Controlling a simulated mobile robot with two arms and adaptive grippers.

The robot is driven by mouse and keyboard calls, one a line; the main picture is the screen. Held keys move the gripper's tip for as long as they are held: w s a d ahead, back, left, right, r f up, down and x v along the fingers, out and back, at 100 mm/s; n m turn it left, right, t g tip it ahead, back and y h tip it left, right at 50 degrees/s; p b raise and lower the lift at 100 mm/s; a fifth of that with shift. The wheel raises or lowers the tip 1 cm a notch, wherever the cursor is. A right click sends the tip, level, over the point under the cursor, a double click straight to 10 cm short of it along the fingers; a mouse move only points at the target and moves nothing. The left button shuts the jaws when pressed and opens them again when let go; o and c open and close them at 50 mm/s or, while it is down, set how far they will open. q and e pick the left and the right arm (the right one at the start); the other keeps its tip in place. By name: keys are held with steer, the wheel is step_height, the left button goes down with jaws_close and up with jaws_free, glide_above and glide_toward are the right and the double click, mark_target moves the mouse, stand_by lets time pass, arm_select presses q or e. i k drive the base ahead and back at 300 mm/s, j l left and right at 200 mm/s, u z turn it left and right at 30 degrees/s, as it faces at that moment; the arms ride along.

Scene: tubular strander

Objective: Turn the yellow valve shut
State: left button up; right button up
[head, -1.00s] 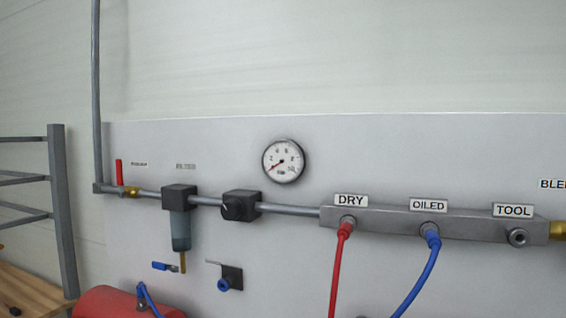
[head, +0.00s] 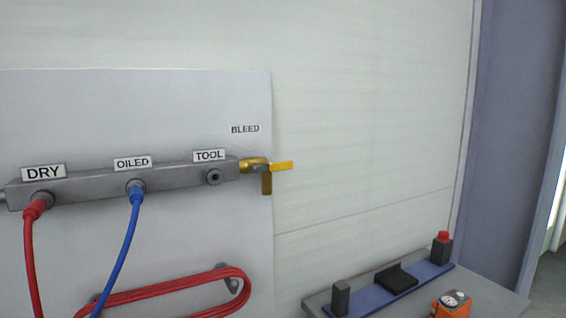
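The yellow valve handle (head: 280,166) is at the right end of the grey manifold, under the BLEED label (head: 245,129). The handle points right, roughly in line with the manifold (head: 90,186). The brass valve body (head: 253,162) joins the manifold end, and a brass outlet (head: 266,184) points down below it. Neither of my grippers shows in the head view, and nothing touches the valve.
A red hose (head: 30,260) and a blue hose (head: 127,240) hang from the DRY and OILED ports. A coiled red hose (head: 170,290) hangs below.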

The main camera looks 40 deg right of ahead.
mark_target(285, 165)
steer(key=j+z, duration=0.1)
steer(key=z, duration=1.1)
